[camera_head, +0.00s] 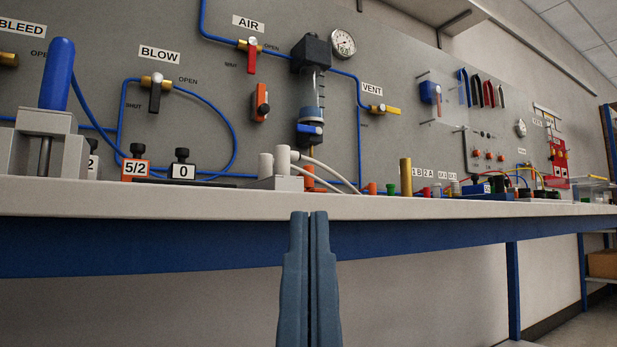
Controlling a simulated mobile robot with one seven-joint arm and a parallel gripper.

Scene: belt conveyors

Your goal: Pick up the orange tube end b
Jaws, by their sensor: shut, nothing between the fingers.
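My gripper (309,218) is at the bottom centre, pointing up, in front of the bench's front edge. Its two fingers are together and hold nothing. I cannot pick out an orange tube end marked b. The fingertips appear just below the bench top in the picture, apart from all these pieces.
The bench top (200,198) has a blue front rail (150,249). White fittings with pale tubes (283,160), an orange 5/2 block (135,169) and a brass cylinder (405,177) stand on it. A grey panel with blue tubing and valves rises behind.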

